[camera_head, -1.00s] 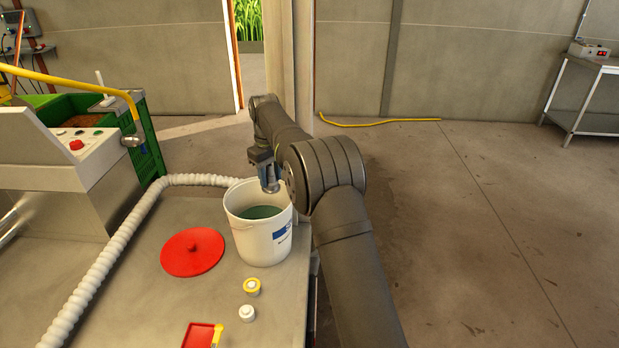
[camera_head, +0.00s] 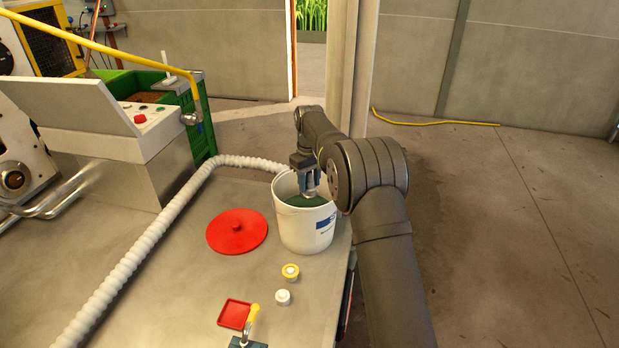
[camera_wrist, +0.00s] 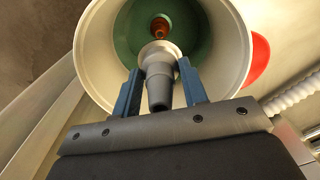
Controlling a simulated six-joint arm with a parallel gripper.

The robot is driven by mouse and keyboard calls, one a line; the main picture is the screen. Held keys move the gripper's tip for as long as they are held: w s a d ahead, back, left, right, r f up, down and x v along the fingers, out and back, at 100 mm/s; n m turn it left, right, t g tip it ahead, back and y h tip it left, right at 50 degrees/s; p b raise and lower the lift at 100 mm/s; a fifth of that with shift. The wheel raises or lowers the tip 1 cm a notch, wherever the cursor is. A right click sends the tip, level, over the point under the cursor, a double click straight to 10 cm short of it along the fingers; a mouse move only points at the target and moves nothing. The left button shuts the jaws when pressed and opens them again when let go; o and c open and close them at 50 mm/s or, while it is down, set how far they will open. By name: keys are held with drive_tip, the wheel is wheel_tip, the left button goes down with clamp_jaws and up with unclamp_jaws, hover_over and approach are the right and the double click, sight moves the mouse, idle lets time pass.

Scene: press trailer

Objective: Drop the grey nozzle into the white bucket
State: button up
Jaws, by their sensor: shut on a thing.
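The white bucket (camera_head: 306,228) stands on the table near its right edge, open at the top. The wrist view looks down into the bucket (camera_wrist: 97,50), which has green at the bottom and a small orange-brown thing (camera_wrist: 160,28) inside. My gripper (camera_head: 308,190) is at the bucket's mouth. In the wrist view its blue fingers (camera_wrist: 160,92) are shut on the grey nozzle (camera_wrist: 158,75), held over the bucket's opening. The nozzle's wider round end points toward the bucket's inside. How far it is above the bottom is hard to tell.
A red lid (camera_head: 237,232) lies left of the bucket. A white corrugated hose (camera_head: 140,245) runs along the left. A control box (camera_head: 130,130) stands beyond it.

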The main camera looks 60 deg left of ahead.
drive_tip(key=o, duration=1.1)
drive_tip(key=shift+o, duration=0.2)
wheel_tip(320, 180, up, 18)
drive_tip(key=shift+f, duration=0.25)
wheel_tip(320, 180, down, 18)
drive_tip(key=shift+r, duration=1.35)
